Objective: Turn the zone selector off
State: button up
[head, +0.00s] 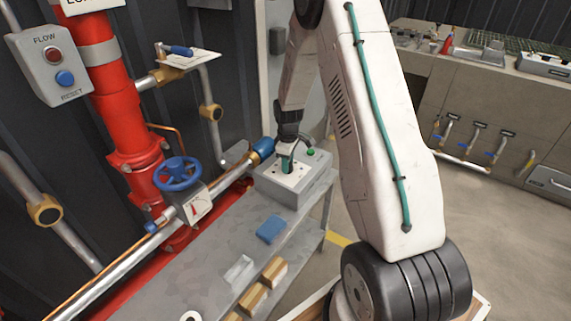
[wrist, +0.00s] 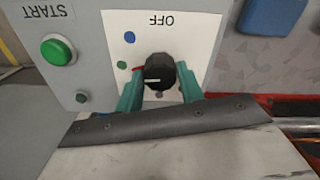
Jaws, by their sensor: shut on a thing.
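The zone selector is a black round knob (wrist: 159,72) on a white plate (wrist: 184,25) of a grey control box (head: 293,190). The plate reads OFF, upside down in the wrist view. A blue dot and a green dot lie left of the knob, and a small red mark is close at its left edge. A short pale line shows on the knob, lying roughly level in the picture. My gripper (wrist: 159,88) has its teal fingers on both sides of the knob, shut on it. In the head view my gripper (head: 289,165) reaches down onto the box; the knob is hidden there.
A green START button (wrist: 58,51) is on the same box, left of the plate. A pipe with a blue end (head: 262,149) runs close to the box's left side. A blue block (head: 271,229) and wooden blocks (head: 253,299) lie on the bench in front.

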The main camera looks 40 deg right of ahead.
jog(key=shift+s+a+f+m, duration=0.1)
jog(key=shift+s+f+m, duration=0.1)
jog(key=shift+s+m, duration=0.15)
jog(key=m, duration=0.3)
jog(key=shift+m, duration=0.25)
jog(key=m, duration=0.4)
jog(key=shift+m, duration=0.3)
jog(key=m, duration=0.5)
jog(key=shift+m, duration=2)
jog(key=shift+s, duration=0.1)
jog(key=shift+o, duration=0.2)
